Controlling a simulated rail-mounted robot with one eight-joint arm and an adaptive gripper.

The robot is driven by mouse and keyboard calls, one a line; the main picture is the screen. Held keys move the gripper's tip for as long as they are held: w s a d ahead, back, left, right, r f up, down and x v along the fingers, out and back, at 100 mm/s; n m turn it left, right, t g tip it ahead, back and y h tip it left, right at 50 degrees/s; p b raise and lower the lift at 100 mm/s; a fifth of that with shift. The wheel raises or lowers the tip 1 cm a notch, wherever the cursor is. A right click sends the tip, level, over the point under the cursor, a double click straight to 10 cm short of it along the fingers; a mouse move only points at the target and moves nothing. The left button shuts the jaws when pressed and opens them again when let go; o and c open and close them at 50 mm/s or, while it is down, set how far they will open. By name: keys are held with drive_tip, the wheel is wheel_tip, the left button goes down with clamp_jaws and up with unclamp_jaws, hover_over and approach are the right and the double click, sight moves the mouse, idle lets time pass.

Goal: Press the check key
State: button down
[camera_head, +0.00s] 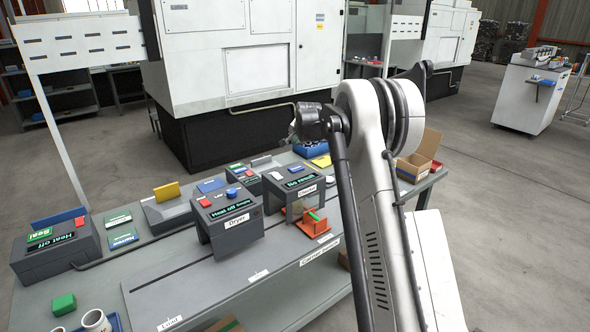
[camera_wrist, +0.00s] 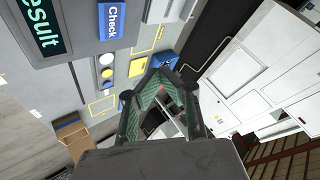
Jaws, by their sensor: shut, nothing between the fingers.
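The check key is a blue key (camera_wrist: 110,20) with white "Check" lettering at the top of the wrist view. It sits on a grey housing beside a dark display with green-white letters ending in "esult" (camera_wrist: 38,30). In the head view the checker housing (camera_head: 291,187) stands on the bench with a "No result" display and a small blue key (camera_head: 296,168) on top. My gripper (camera_wrist: 160,78) is shut and empty in the wrist view, below and right of the key in the picture, apart from it.
The dryer housing (camera_head: 228,213) stands left of the checker. An orange fixture (camera_head: 314,226) is in front of the checker. A blue bin (camera_head: 310,148) lies behind it, and an open cardboard box (camera_head: 418,160) is at the bench's right end. A large white machine (camera_head: 245,60) stands behind.

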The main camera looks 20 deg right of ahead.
drive_tip(key=shift+f, duration=0.15)
drive_tip(key=b, duration=0.3)
hover_over(295, 166)
drive_tip(key=s, duration=0.2)
wheel_tip(295, 166, down, 7)
drive_tip(key=shift+a+f, duration=0.1)
drive_tip(key=shift+a, duration=0.05)
drive_tip(key=shift+f+b, duration=0.55)
drive_tip(key=shift+f, duration=0.1)
idle(0.8)
drive_tip(key=shift+f+b, duration=0.45)
drive_tip(key=shift+f+b, duration=0.35)
idle(0.6)
idle(0.3)
drive_tip(key=shift+r, duration=0.8)
